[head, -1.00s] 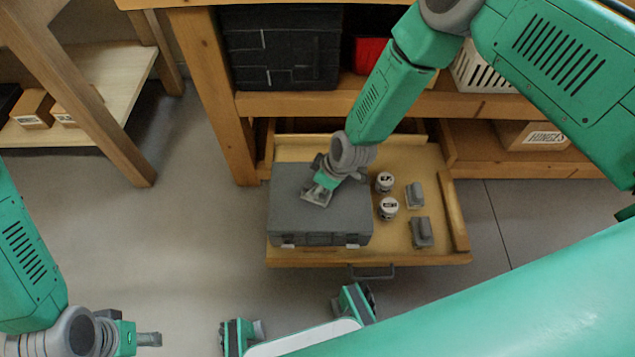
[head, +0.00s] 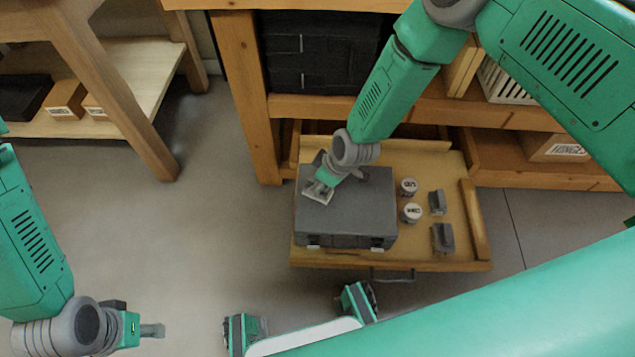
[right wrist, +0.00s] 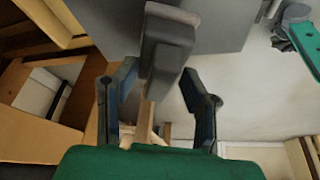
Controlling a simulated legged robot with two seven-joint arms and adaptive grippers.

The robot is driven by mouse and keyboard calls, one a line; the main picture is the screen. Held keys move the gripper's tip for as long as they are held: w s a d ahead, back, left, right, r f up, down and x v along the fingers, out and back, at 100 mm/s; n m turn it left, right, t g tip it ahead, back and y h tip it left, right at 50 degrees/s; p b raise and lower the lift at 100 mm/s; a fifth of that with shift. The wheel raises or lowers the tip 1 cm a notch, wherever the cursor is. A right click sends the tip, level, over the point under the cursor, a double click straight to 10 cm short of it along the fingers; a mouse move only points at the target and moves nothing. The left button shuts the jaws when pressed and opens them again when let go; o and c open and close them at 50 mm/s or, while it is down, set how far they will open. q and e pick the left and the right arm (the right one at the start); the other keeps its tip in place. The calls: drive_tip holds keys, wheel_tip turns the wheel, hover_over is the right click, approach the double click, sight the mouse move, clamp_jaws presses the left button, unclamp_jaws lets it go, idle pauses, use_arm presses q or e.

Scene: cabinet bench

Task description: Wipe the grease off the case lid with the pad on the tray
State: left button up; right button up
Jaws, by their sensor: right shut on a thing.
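The grey case (head: 345,215) lies shut on the left of the wooden tray (head: 340,257), its flat lid facing up. My right gripper (head: 318,190) is low over the left part of the lid. In the right wrist view my right gripper (right wrist: 160,75) is shut on a dark grey pad (right wrist: 168,40), which stands out between the fingers. The grey lid (right wrist: 220,15) is behind it. I cannot tell whether the pad touches the lid. I cannot make out any grease; the arm hides part of the lid. My left gripper (head: 150,330) is at lower left, away from the case; its jaw opening is unclear.
On the tray, right of the case, stand two white-topped jars (head: 409,187) (head: 411,212) and two small grey blocks (head: 437,202) (head: 443,238). The tray's handle (head: 393,275) faces me. Wooden shelves with boxes (head: 65,98) stand behind and left. The floor at left is clear.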

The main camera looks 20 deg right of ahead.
drive_tip(key=shift+d+r+p, duration=0.25)
drive_tip(key=shift+r+p, duration=0.3)
drive_tip(key=shift+r, duration=0.3)
drive_tip(key=shift+r+p, duration=0.3)
drive_tip(key=shift+r, duration=0.1)
drive_tip(key=r+p, duration=0.2)
drive_tip(key=shift+a+r, duration=0.35)
drive_tip(key=shift+s+d, duration=0.1)
drive_tip(key=shift+d, duration=0.05)
drive_tip(key=shift+d, duration=0.15)
